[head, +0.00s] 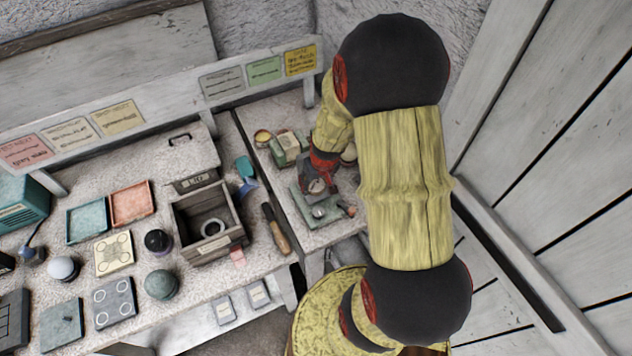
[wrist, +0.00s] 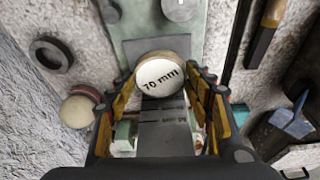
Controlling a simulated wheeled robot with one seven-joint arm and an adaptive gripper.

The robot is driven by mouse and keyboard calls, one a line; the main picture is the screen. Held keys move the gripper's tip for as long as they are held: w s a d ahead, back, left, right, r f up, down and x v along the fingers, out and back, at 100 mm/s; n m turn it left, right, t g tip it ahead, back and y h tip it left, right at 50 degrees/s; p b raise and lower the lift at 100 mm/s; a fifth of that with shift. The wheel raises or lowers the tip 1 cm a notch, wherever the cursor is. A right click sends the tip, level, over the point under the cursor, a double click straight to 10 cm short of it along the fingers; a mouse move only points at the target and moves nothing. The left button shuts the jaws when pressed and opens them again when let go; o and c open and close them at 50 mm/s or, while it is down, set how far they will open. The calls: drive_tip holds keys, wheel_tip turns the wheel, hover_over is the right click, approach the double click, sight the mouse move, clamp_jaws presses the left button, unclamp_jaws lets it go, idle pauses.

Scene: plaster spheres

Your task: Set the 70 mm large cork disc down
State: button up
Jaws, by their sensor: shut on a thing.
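The 70 mm cork disc (wrist: 160,77) shows in the wrist view with a pale round face marked "70 mm" and a tan edge. My gripper (wrist: 162,88) is shut on it, with a finger on each side. The disc is above a dark grey strip on a long green base (wrist: 217,35). I cannot tell whether it touches what is below. In the head view my gripper (head: 318,186) is over the green base (head: 327,218) on the right-hand bench, and the arm hides part of this area.
A dark ring (wrist: 50,54) and a cream and red round thing (wrist: 78,110) lie left in the wrist view.

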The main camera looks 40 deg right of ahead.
drive_tip(key=shift+f+b, duration=0.55)
drive_tip(key=shift+f, duration=0.05)
drive_tip(key=o, duration=0.8)
drive_tip(key=shift+c, duration=0.2)
drive_tip(key=shift+o, duration=0.5)
drive_tip(key=shift+r, duration=0.1)
drive_tip(key=shift+r+p, duration=1.55)
drive_tip(key=shift+r, duration=0.45)
drive_tip(key=shift+s+f, duration=0.1)
